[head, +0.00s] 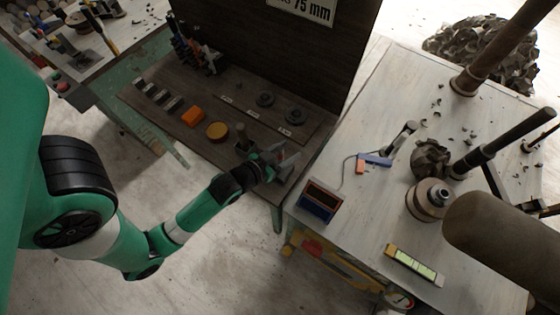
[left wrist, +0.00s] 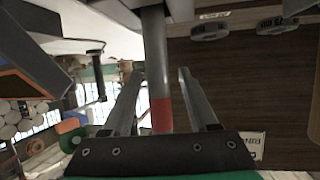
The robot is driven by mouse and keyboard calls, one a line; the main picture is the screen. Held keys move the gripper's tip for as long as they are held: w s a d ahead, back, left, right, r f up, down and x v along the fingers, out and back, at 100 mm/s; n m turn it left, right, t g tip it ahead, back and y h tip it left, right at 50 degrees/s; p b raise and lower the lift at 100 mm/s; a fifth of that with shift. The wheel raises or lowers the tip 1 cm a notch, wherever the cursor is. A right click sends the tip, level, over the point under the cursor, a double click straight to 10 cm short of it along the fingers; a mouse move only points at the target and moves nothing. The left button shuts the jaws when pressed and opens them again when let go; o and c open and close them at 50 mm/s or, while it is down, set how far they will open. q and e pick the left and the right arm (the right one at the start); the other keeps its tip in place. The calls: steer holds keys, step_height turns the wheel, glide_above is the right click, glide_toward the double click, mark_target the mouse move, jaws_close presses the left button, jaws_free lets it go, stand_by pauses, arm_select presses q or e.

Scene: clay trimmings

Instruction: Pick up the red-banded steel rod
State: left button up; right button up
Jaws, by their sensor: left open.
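The steel rod (left wrist: 155,60) with a red band (left wrist: 161,115) shows in the left wrist view. It runs from the top edge down between the two fingers of my left gripper (left wrist: 159,80). The fingers are apart, with a visible gap on each side of the rod. In the head view my left gripper (head: 284,163) is over the front right part of the dark wooden bench (head: 170,122). I cannot make out the red-banded rod there. My right gripper is not in view.
The bench holds an orange block (head: 193,117), a round yellow-brown disc (head: 217,130) and dark weights (head: 295,115). A dark upright panel (head: 275,50) stands behind. A pale table (head: 350,215) at right carries a small dark display box (head: 320,201).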

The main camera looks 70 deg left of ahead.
arm_select(q)
jaws_close()
steer(key=shift+r, duration=0.1)
stand_by(1.2)
